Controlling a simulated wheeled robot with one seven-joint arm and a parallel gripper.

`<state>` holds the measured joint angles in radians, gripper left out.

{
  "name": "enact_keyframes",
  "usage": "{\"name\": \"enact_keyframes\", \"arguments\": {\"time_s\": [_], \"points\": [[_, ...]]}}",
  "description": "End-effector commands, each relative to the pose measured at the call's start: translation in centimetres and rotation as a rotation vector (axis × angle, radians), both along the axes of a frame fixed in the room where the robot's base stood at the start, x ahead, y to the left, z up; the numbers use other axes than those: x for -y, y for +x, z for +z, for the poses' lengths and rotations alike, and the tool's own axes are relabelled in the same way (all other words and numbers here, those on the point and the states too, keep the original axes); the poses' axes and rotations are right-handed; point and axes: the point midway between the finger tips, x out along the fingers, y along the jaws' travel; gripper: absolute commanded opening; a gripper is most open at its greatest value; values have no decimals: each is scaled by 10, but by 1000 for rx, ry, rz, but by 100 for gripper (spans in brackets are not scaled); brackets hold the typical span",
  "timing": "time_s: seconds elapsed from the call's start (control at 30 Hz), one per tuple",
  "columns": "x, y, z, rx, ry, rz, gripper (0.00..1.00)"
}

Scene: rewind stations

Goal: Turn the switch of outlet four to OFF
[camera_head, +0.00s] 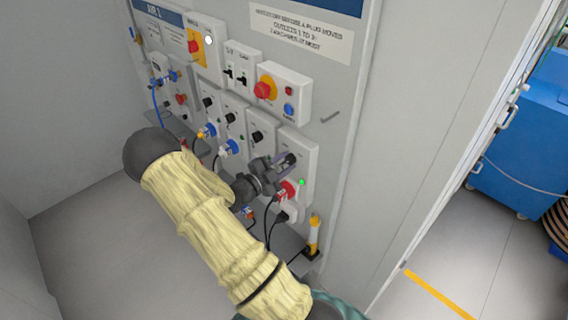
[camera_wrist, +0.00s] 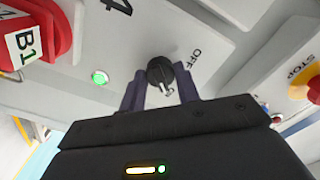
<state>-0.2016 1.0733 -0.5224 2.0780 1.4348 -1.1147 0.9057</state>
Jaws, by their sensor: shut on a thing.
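The black rotary switch (camera_wrist: 158,70) of outlet four sits on a light grey panel marked 4 in the wrist view. My gripper (camera_wrist: 161,88) has a dark finger on each side of the switch and is shut on it. The switch's white mark faces down in the picture, toward my gripper. The word OFF (camera_wrist: 194,60) is printed to the right of the switch. A green lamp (camera_wrist: 99,77) is lit on the panel. In the head view, my gripper (camera_head: 285,164) is at the rightmost outlet panel (camera_head: 305,149), partly covering the switch.
A red plug tagged B1 (camera_wrist: 32,38) is beside the lamp. A red-and-yellow stop button (camera_wrist: 308,85) is at the right. Other outlet panels (camera_head: 233,110) stand left of outlet four. A yellow post (camera_head: 315,233) stands below right. A blue cabinet (camera_head: 520,150) is beyond the wall.

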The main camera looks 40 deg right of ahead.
Motion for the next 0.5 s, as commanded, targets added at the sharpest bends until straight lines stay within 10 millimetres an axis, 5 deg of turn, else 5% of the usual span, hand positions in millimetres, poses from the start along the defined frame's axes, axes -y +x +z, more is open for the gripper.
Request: {"name": "enact_keyframes", "arguments": {"time_s": [0.5], "points": [[0, -1, -2, -200, -14, -1, 9]]}}
